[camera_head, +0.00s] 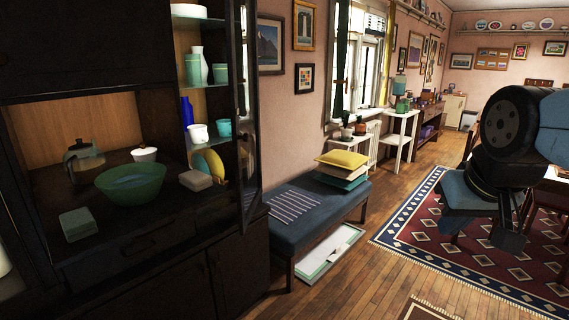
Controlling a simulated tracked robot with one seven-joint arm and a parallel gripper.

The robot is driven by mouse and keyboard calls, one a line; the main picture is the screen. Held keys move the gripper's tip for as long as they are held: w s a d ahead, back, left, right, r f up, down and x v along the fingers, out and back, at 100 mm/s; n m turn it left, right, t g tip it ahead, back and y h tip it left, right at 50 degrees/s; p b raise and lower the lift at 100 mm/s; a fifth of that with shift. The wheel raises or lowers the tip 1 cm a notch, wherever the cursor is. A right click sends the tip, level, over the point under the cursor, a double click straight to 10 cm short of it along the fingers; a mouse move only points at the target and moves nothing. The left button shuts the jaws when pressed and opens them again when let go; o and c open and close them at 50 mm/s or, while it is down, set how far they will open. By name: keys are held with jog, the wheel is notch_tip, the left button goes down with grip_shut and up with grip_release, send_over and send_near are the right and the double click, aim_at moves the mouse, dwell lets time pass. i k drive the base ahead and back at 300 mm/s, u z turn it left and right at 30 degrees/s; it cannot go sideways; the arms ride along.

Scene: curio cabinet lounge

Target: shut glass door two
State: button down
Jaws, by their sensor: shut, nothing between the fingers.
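A dark cabinet stands at the left. Its glass door (246,110) hangs open at the right end of the shelf section, swung outward and seen nearly edge-on. No number shows on it, so I cannot tell by a label that it is door two. The shelves behind it hold a white vase (197,66), green cups, a blue bottle (187,111) and plates (209,165). My gripper (510,236) hangs at the right, pointing down, well away from the door. Its fingers are shut and empty.
A blue bench (330,209) with cushions stands just right of the door. A flat box (328,254) lies on the floor by it. A green bowl (131,181) and a teapot (83,160) sit on the cabinet counter. Bare floor (372,278) lies between bench and rug.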

aim_at(255, 190)
jog(key=i, duration=0.9)
jog(key=u, duration=0.6)
